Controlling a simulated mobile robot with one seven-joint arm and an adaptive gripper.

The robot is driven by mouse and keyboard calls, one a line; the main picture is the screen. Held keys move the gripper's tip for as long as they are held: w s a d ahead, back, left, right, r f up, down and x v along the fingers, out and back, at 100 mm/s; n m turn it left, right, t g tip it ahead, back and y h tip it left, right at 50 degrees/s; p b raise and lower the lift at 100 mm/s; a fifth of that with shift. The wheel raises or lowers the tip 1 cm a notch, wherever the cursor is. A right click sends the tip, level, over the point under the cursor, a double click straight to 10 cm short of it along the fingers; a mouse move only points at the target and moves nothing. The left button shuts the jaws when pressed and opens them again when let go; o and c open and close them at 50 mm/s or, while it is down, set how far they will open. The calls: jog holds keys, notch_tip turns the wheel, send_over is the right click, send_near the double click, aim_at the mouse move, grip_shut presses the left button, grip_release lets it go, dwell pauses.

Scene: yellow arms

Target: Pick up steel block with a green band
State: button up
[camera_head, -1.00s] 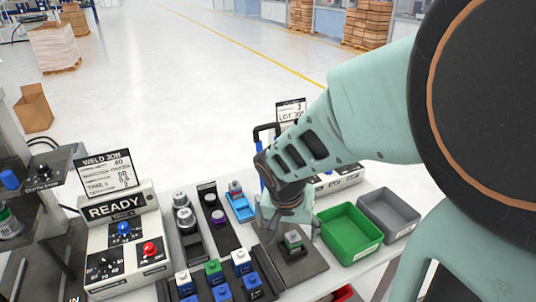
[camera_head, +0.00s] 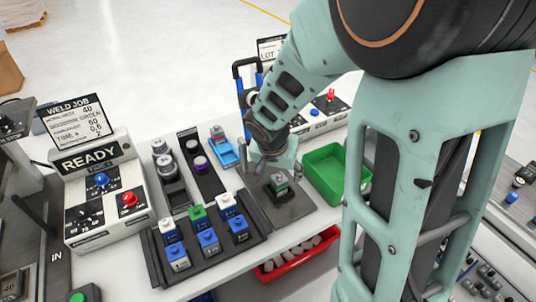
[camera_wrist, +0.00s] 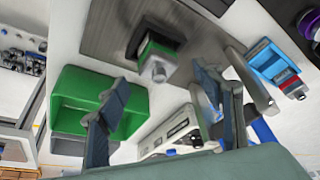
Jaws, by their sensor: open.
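The steel block with a green band (camera_head: 279,184) stands on a dark square plate (camera_head: 300,207) in the middle of the bench. In the wrist view the block (camera_wrist: 158,52) shows its green band and a pale steel knob at one end. My gripper (camera_head: 272,163) is just above and behind the block in the head view. In the wrist view the two fingers of my gripper (camera_wrist: 160,92) are spread wide with nothing between the tips, and the block appears beyond them. Whether the fingers straddle the block is unclear.
A dark rack (camera_head: 255,240) of blue, white and green blocks stands close left of the plate. A green bin (camera_head: 312,182) is right of it, a red bin (camera_head: 272,272) below the front edge. A blue holder (camera_head: 228,157) and READY box (camera_head: 95,228) stand left.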

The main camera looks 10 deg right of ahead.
jog(key=shift+x, duration=0.95)
jog(key=shift+r, duration=0.1)
grip_shut()
jog(key=shift+w, duration=0.1)
